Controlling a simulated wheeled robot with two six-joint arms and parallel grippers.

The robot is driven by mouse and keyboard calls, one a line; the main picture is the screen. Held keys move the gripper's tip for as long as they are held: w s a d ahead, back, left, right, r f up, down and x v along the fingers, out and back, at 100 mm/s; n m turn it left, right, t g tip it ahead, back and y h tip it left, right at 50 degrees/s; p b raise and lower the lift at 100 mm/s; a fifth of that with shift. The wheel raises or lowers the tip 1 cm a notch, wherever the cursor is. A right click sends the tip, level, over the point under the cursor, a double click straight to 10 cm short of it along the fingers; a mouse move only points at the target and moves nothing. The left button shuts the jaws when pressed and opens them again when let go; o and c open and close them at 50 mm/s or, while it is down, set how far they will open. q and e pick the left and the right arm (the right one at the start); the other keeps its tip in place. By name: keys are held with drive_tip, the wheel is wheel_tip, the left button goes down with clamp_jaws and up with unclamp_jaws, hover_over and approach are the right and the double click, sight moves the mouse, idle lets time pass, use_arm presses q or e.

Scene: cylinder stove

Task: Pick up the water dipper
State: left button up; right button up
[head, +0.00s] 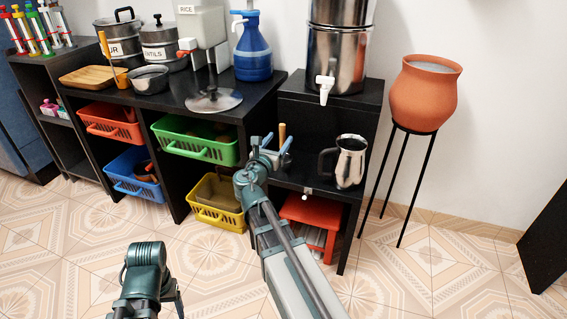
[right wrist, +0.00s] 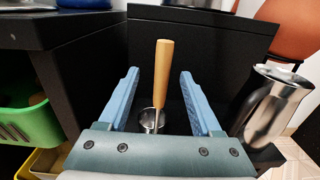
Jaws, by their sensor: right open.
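The water dipper shows in the right wrist view as a small metal cup (right wrist: 152,118) with an upright light wooden handle (right wrist: 165,70). In the head view only its handle (head: 282,132) shows, on the lower black shelf; my gripper hides the cup. My right gripper (head: 277,144) is open, with its blue fingers on either side of the handle. In the right wrist view the handle stands between the fingers (right wrist: 159,75), apart from both. Of my left arm only a part shows at the bottom left of the head view; its fingers cannot be seen.
A metal pitcher (head: 350,162) with a dark handle stands right of the gripper on the shelf (head: 310,183). A steel water filter (head: 337,60) stands above. Green (head: 195,143) and yellow (head: 216,205) baskets are left. A red stool (head: 310,215) is below. The floor in front is clear.

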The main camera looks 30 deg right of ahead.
drive_tip(key=x, duration=0.6)
drive_tip(key=shift+f, duration=0.15)
drive_tip(key=shift+s, duration=0.1)
clamp_jaws()
idle(0.3)
